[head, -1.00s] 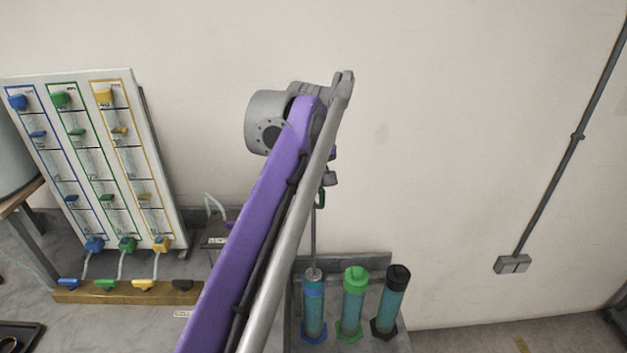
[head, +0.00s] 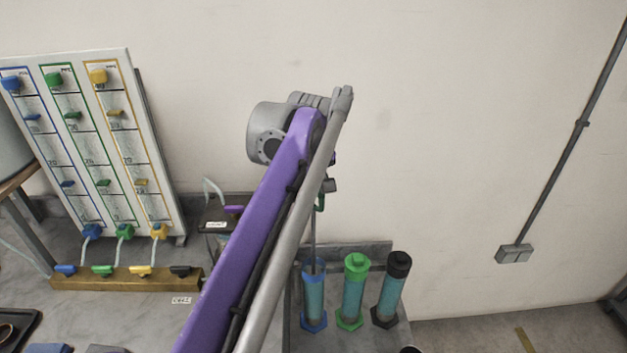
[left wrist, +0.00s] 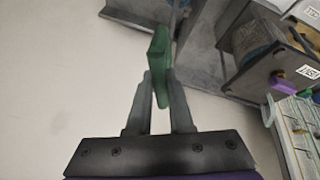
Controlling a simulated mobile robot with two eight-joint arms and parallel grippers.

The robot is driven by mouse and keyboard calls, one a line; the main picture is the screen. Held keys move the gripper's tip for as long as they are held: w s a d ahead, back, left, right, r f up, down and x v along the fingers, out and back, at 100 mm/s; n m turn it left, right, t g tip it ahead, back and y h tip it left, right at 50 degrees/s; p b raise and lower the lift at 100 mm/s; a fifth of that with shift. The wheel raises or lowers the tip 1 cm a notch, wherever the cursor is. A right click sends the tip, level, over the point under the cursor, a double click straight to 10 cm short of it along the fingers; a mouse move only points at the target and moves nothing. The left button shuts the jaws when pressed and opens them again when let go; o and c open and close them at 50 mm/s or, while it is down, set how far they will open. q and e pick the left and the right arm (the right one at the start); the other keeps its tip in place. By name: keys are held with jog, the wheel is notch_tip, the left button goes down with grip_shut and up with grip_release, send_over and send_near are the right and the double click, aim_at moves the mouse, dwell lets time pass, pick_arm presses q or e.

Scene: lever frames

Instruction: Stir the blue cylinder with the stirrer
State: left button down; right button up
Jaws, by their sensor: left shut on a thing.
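The blue cylinder (head: 314,294), a teal tube with blue rim and foot, stands upright, leftmost of three on the bench. The stirrer's thin grey rod (head: 313,232) runs down into its open top; the rod's lower end is hidden inside. The stirrer's green handle (head: 320,202) shows just below my left gripper (head: 328,186), which is mostly hidden behind my purple arm. In the left wrist view the gripper (left wrist: 160,88) is shut on the green handle (left wrist: 158,60). My right gripper is not in view.
A green-capped cylinder (head: 353,293) and a black-capped cylinder (head: 390,290) stand close to the right. A panel with coloured valves (head: 92,150) and a brass manifold (head: 125,279) are at the left. The wall is close behind the bench.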

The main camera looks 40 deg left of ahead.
pick_arm(q)
jog(key=shift+f+b, duration=0.35)
jog(key=shift+f, duration=0.7)
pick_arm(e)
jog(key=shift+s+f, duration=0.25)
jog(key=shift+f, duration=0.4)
pick_arm(q)
jog(key=b, duration=0.3)
send_over(314, 237)
jog(key=shift+w+a+f, duration=0.1)
jog(key=shift+f, duration=1.5)
jog(key=shift+w+a+f, duration=0.1)
jog(key=shift+f, duration=1.45)
jog(key=shift+f+b, duration=0.35)
jog(key=shift+f, duration=0.25)
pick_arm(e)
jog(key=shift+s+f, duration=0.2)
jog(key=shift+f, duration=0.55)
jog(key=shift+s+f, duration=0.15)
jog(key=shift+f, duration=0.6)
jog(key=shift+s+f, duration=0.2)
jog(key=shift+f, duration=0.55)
pick_arm(q)
jog(key=shift+f+b, duration=2)
jog(key=shift+f, duration=1.75)
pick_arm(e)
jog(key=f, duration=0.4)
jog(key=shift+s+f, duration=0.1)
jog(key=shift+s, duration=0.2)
